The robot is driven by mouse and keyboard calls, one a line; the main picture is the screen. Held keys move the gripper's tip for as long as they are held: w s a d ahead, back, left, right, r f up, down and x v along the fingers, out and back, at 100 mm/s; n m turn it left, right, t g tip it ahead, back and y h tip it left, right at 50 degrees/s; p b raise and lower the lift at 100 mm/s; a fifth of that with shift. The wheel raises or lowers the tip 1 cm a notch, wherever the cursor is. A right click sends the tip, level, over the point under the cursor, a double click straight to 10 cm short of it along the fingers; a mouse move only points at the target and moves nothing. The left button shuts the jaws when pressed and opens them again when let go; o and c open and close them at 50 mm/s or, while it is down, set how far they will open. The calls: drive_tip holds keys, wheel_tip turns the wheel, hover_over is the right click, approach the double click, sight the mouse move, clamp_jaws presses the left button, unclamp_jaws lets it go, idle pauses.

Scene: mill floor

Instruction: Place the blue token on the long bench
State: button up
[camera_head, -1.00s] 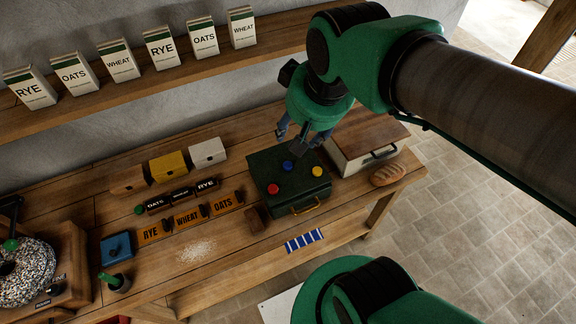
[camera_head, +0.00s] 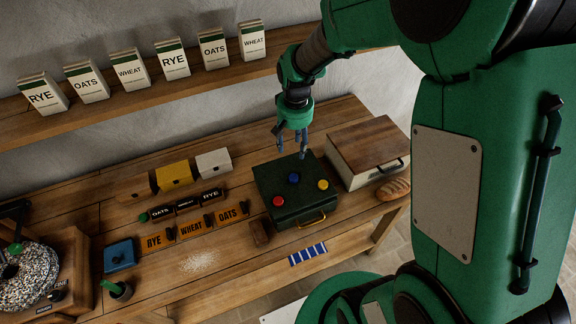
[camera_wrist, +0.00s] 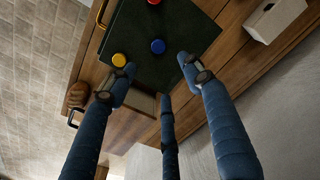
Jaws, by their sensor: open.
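The blue token (camera_head: 293,178) lies on top of a dark green box (camera_head: 276,222), between a red token (camera_head: 279,201) and a yellow token (camera_head: 323,185). The box stands on the long wooden bench (camera_head: 240,262). My gripper (camera_head: 292,150) is above the back edge of the box, pointing down, open and empty. In the wrist view, the blue token (camera_wrist: 158,46) lies ahead of my spread fingers (camera_wrist: 160,82), apart from them. The yellow token (camera_wrist: 119,60) shows near the left finger's tip.
A lidded bread box (camera_head: 368,148) and a loaf (camera_head: 393,189) stand right of the green box. Grain signs (camera_head: 191,229), small bins (camera_head: 175,176) and a blue box (camera_head: 120,255) stand left. A shelf of grain cartons (camera_head: 130,70) runs above.

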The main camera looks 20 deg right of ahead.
hover_over(294, 177)
wheel_tip(294, 177, down, 4)
drive_tip(key=shift+w+f, duration=0.1)
drive_tip(key=shift+w, duration=0.05)
drive_tip(key=shift+f, duration=4.25)
drive_tip(key=shift+f, duration=2.65)
drive_tip(key=c, duration=0.9)
